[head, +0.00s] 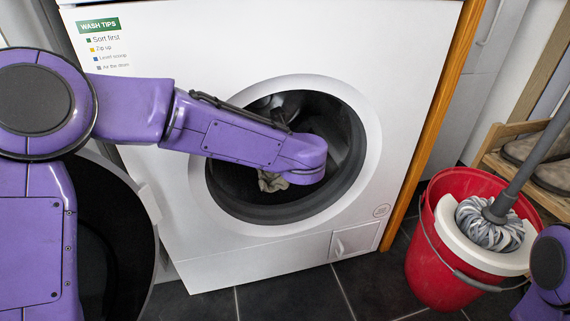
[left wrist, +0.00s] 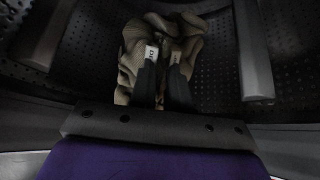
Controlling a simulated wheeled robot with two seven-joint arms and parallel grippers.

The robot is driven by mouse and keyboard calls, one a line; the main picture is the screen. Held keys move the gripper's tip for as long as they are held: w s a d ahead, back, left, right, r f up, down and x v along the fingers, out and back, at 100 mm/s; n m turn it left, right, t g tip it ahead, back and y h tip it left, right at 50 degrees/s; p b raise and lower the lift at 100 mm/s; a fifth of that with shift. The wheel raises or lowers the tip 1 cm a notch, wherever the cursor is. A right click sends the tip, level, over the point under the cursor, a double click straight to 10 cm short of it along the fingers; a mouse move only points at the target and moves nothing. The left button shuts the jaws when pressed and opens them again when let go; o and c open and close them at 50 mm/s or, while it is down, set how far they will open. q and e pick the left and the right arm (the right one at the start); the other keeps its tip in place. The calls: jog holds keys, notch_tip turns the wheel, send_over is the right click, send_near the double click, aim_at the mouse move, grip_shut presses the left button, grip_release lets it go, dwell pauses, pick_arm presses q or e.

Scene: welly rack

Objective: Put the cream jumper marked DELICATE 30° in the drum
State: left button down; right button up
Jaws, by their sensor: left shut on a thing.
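The drum (head: 340,120) of the white washing machine (head: 180,220) is open at the front. My left arm reaches through the round opening. In the left wrist view my left gripper (left wrist: 163,65) is inside the drum (left wrist: 285,60), shut on a bunched beige-cream cloth, the jumper (left wrist: 190,32). A bit of the cloth also shows below my wrist in the head view (head: 271,182). My left gripper's fingers are hidden in the head view. My right gripper is not in view; only part of my right arm shows at the lower right.
The dark round door (head: 112,245) hangs open at the left. A red bucket (head: 430,270) with a grey mop (head: 490,225) stands on the dark tiles at the right. A wooden rack (head: 500,165) with footwear is behind it. A WASH TIPS sticker (head: 98,27) is on the machine.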

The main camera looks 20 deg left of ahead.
pick_arm(q)
jog(key=shift+w+a, duration=0.1)
jog(key=shift+w, duration=0.1)
jog(key=shift+c, duration=1)
grip_release()
jog(key=shift+r, duration=0.1)
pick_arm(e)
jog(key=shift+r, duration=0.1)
pick_arm(q)
jog(key=r+p, duration=0.2)
jog(key=r, duration=0.1)
jog(key=s+r+p, duration=0.1)
jog(key=r+p, duration=0.1)
jog(key=shift+d, duration=0.3)
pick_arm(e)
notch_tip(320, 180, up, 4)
pick_arm(q)
jog(key=shift+w, duration=0.1)
